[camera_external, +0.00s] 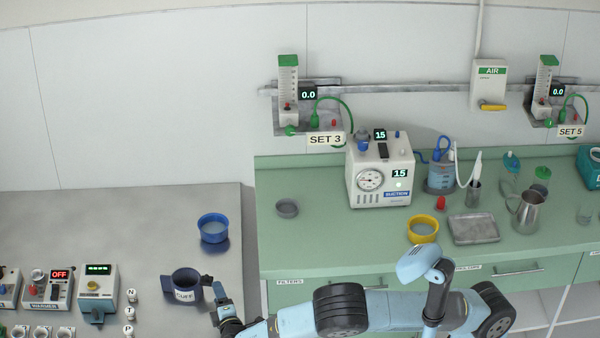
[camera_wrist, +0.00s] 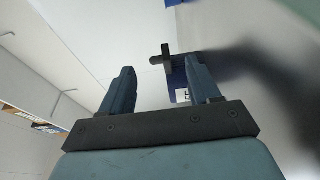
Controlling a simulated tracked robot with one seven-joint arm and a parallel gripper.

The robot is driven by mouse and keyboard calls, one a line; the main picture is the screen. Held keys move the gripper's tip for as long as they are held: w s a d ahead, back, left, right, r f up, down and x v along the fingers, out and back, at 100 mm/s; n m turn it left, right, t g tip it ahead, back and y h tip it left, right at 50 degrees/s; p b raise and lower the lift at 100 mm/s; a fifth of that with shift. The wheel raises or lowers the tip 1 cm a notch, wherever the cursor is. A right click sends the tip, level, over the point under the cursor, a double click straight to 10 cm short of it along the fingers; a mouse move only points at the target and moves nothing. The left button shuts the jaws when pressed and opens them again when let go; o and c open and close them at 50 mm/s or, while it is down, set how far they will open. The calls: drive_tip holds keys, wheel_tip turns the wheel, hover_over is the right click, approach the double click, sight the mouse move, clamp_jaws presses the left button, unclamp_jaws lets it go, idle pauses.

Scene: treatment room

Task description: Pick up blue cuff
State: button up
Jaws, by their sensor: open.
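The blue cuff (camera_external: 185,289) is a dark blue ring with a white label reading CUFF and a dark tab on its right side. It sits on the grey metal table. My gripper (camera_external: 217,303) is open, just right of the cuff and close to its tab. In the wrist view my gripper (camera_wrist: 160,84) has its fingers spread. Part of the blue cuff (camera_wrist: 177,82) with its label shows beyond the right finger, and the dark tab (camera_wrist: 161,56) lies past the fingertips. Much of the cuff is hidden there by the finger. I cannot tell whether they touch.
A brighter blue ring (camera_external: 213,229) stands behind the cuff on the table (camera_external: 100,225). Small devices (camera_external: 97,292) and bottles stand at the left. The green counter (camera_external: 318,240) at right carries a white machine (camera_external: 380,172) and a yellow ring (camera_external: 423,229).

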sight(212, 280)
drive_tip(key=shift+x, duration=3.55)
drive_tip(key=shift+s+a, duration=0.1)
drive_tip(key=shift+a, duration=0.1)
drive_tip(key=shift+c, duration=0.2)
drive_tip(key=c, duration=1.1)
